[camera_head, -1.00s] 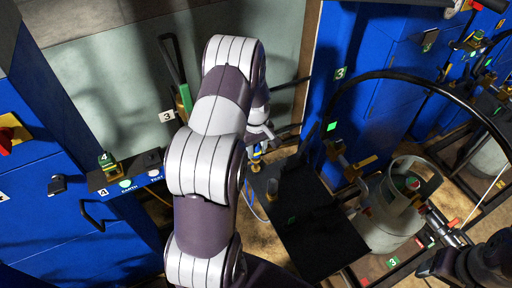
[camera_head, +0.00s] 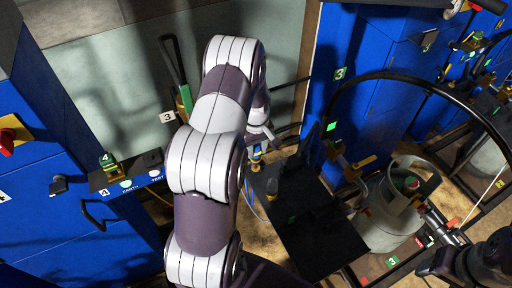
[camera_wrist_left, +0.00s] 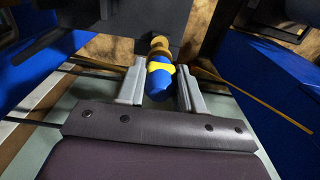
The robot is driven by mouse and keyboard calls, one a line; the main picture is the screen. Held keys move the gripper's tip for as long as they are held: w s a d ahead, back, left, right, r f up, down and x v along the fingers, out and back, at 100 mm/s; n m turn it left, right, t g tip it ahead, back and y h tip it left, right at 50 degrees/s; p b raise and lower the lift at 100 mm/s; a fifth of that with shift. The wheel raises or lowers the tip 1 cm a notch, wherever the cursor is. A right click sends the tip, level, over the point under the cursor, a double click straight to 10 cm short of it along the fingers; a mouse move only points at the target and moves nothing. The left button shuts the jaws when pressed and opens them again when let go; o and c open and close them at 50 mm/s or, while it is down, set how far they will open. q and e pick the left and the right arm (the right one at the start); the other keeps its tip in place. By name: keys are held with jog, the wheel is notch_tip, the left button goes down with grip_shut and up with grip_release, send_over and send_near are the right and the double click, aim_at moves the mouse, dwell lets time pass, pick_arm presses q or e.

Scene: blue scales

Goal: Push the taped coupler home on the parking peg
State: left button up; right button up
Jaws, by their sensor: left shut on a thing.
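The coupler (camera_wrist_left: 158,82) is blue with a yellow tape band and a brass-coloured far end. In the left wrist view it lies between the two grey fingers of my left gripper (camera_wrist_left: 161,88), which is shut on it. Its brass end points at a dark block (camera_wrist_left: 160,18). The parking peg cannot be made out, so I cannot tell how far the coupler sits on it. In the head view the left gripper (camera_head: 259,140) is partly behind my arm, with the coupler (camera_head: 256,158) just below it. My right gripper (camera_head: 436,266) is dark, at the lower right; its fingers are unclear.
A black panel (camera_head: 315,235) lies right of the coupler. A grey gas cylinder (camera_head: 388,222) stands further right, under a black hose (camera_head: 400,76). Blue cabinets (camera_head: 365,75) stand on both sides. A black shelf (camera_head: 133,172) with small fittings is at the left.

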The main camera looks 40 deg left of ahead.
aim_at(256, 156)
pick_arm(q)
jog(key=shift+f+b, duration=1.2)
jog(key=shift+f, duration=0.8)
jog(key=o, duration=1.2)
jog(key=shift+c, duration=0.2)
notch_tip(256, 156, up, 13)
jog(key=shift+f, duration=0.15)
jog(key=shift+f+m, duration=0.25)
jog(key=shift+m, duration=0.45)
jog(key=s+d+r+m+p, duration=0.1)
jog(key=s+d+r+m, duration=0.1)
jog(key=s+d+m, duration=0.3)
jog(key=s+d+r+m+t+p, duration=0.1)
jog(key=s+d+r+m, duration=0.2)
jog(key=d, duration=0.9)
jog(key=s+m, duration=0.3)
jog(key=s, duration=0.2)
jog(key=shift+d+r, duration=0.25)
jog(key=shift+r, duration=0.1)
